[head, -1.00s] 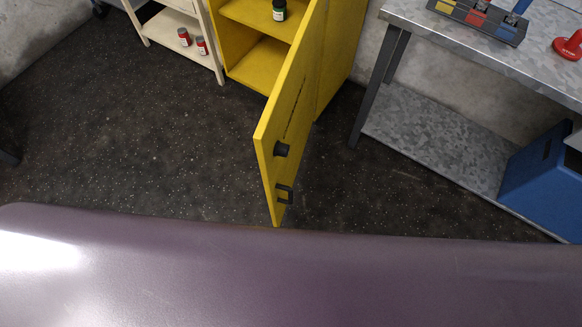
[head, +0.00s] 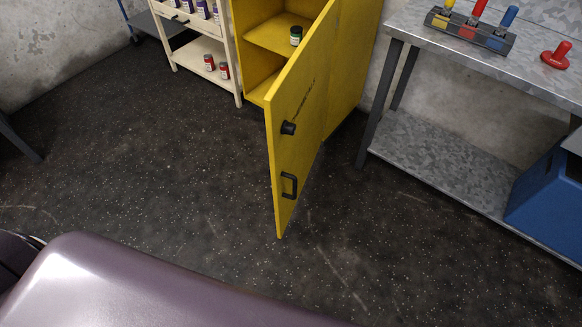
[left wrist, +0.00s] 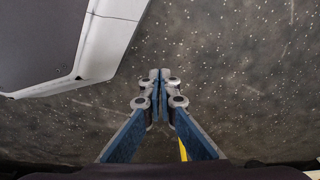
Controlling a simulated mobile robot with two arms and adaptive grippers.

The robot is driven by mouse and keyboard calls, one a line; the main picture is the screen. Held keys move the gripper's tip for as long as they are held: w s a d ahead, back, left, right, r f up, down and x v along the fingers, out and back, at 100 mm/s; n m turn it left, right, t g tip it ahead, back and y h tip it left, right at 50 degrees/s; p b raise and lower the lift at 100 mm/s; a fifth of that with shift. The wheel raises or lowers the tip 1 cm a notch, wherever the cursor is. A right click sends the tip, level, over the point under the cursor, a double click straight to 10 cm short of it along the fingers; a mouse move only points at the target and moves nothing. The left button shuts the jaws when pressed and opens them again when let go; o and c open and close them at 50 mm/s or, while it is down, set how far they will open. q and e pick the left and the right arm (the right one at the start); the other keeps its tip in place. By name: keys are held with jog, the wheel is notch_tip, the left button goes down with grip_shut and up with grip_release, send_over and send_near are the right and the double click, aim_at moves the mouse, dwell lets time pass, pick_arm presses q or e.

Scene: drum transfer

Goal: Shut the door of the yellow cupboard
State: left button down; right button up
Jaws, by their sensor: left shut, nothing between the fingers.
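The yellow cupboard (head: 350,65) stands at the top middle of the head view. Its door (head: 300,135) is swung wide open toward me, with a black round knob (head: 288,128) and a black bar handle (head: 289,186) on its face. A small dark jar with a green label (head: 296,36) stands on a shelf inside. My left gripper (left wrist: 160,75) shows only in the left wrist view, its fingertips together with nothing between them, above the floor. A thin yellow strip (left wrist: 183,150) shows beside its finger; I cannot tell what it is. My right gripper is not in view.
A cream shelf unit (head: 239,95) with red jars (head: 209,62) stands left of the cupboard. A metal workbench (head: 440,55) with a lower shelf stands at the right, holding a blue bin (head: 545,195). The dark speckled floor (head: 140,160) before the cupboard is clear.

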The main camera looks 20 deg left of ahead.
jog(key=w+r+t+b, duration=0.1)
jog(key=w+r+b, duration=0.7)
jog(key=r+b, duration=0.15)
pick_arm(q)
jog(key=w+a+r+m+t+y+b, duration=0.1)
jog(key=w+r+m+t+y+b, duration=0.35)
jog(key=w+r, duration=1.5)
jog(key=w+d+r+m+t+h, duration=0.1)
jog(key=w+d+r+m+t, duration=0.4)
jog(key=r, duration=0.4)
jog(key=w+d+r+m+t, duration=0.35)
jog(key=d+r+t, duration=0.3)
jog(key=r, duration=0.25)
jog(key=w+a, duration=0.6)
jog(key=w, duration=0.3)
jog(key=shift+w+a+f+m, duration=0.2)
jog(key=shift+a+m, duration=0.15)
jog(key=shift+m, duration=0.05)
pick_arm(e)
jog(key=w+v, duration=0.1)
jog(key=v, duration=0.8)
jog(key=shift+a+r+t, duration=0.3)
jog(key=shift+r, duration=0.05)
